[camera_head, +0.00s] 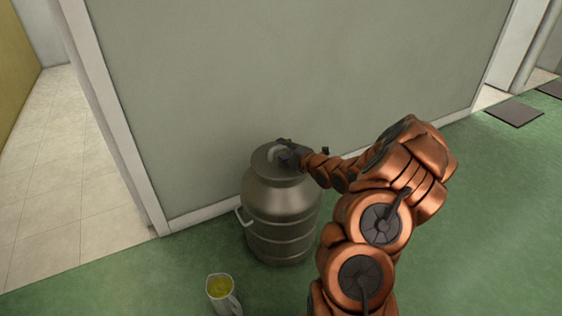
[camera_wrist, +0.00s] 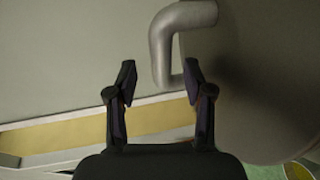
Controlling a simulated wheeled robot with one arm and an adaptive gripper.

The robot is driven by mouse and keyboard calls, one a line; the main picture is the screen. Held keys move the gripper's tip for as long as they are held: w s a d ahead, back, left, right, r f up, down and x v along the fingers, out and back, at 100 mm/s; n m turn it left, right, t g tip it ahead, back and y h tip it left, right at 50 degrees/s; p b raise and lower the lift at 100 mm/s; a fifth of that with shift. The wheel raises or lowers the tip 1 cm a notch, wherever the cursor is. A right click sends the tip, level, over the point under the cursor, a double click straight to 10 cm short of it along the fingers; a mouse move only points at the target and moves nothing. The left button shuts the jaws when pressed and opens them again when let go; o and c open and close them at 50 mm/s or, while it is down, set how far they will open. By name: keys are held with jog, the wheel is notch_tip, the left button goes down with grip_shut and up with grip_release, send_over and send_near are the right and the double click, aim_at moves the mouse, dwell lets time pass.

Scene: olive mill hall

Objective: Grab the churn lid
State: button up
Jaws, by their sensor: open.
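A large grey metal churn (camera_head: 282,215) stands upright on the green floor against the wall. Its round churn lid (camera_head: 262,165) is on top, with a bent tubular handle (camera_head: 273,153). My gripper (camera_head: 287,150) is at the handle, above the lid. In the wrist view my gripper (camera_wrist: 160,72) is open, its two dark fingers spread. The handle (camera_wrist: 162,45) stands out from the lid (camera_wrist: 262,70), its outer bar between the fingertips and nearer the right one. The right fingertip overlaps the handle's lower end; I cannot tell whether they touch.
A jug (camera_head: 222,293) with yellow-green contents stands on the floor in front of the churn. A grey-green wall (camera_head: 300,70) rises close behind the churn. A tiled doorway floor (camera_head: 60,170) opens at left. Green floor (camera_head: 490,220) is clear at right, with dark mats (camera_head: 514,113) farther back.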

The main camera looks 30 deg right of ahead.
jog(key=shift+x, duration=1.35)
jog(key=shift+f, duration=0.1)
grip_shut()
